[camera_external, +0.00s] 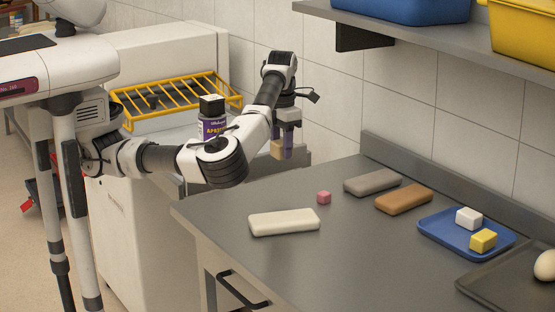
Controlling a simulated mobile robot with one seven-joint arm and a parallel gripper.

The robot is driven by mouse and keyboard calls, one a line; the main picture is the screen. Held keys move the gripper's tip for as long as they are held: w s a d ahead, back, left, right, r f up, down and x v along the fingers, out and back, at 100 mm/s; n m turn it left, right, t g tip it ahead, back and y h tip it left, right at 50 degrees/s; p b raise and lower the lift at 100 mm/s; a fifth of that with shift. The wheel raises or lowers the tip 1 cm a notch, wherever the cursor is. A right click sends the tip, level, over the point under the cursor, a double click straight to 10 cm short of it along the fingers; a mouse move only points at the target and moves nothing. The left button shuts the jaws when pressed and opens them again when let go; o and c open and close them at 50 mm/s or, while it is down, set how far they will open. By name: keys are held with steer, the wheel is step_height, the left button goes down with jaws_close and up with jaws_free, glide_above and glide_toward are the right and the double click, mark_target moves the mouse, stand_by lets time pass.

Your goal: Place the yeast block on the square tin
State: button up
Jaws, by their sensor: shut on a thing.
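My gripper (283,148) hangs pointing down beyond the far left edge of the steel worktop. It is shut on a small tan block, which looks like the yeast block (277,150); a finger covers part of it. The block is held in the air, clear of the worktop. A dark, shallow tray, which may be the square tin (490,288), lies at the lower right and is cut off by the picture edge. An egg-like pale thing (545,265) rests on it. My gripper is far to the left of this tin.
A blue tray (437,231) holds a white and a yellow cube. A shelf (400,22) with bins overhangs the back.

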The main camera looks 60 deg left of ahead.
steer(key=w+a+r+n+p, duration=0.2)
steer(key=w+a+r+n, duration=0.25)
steer(key=a+r, duration=0.35)
step_height(320, 180, up, 18)
steer(key=n+p, duration=0.4)
steer(key=n, duration=1)
glide_above(212, 98)
steer(key=f, duration=0.5)
steer(key=f+b, duration=0.1)
steer(key=f, duration=0.3)
steer(key=f+b, duration=0.1)
steer(key=f, duration=0.4)
steer(key=shift+w+a+f, duration=0.15)
steer(key=shift+a+f, duration=0.1)
steer(key=shift+f, duration=0.05)
steer(key=shift+f+p, duration=0.45)
steer(key=shift+f, duration=1.9)
steer(key=shift+f, duration=0.15)
steer(key=o, duration=1)
